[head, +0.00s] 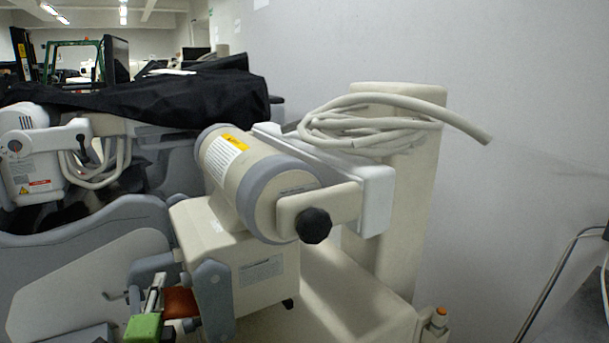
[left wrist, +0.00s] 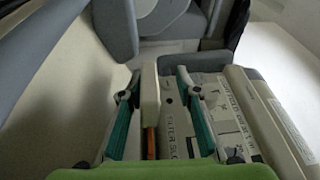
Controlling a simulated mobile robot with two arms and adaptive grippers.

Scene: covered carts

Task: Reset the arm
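My left gripper (left wrist: 158,80) shows in the left wrist view with its two teal fingers spread apart. A cream bar (left wrist: 150,100) stands in the gap between the fingers, nearer the left one; clear space shows between it and the right finger. I cannot tell how deep the bar lies between them. In the head view my left gripper is low at the left, seen mostly as its green part (head: 143,328), in front of a cream and grey medical machine (head: 262,180). The fingertips are hard to make out there. My right gripper is in neither view.
A coiled cream hose (head: 365,125) lies over a cream column (head: 415,200) by the grey wall (head: 530,100). A black cover (head: 200,98) drapes equipment at the back left. Another machine (head: 30,160) stands at the left. A metal rail (head: 545,290) is at the lower right.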

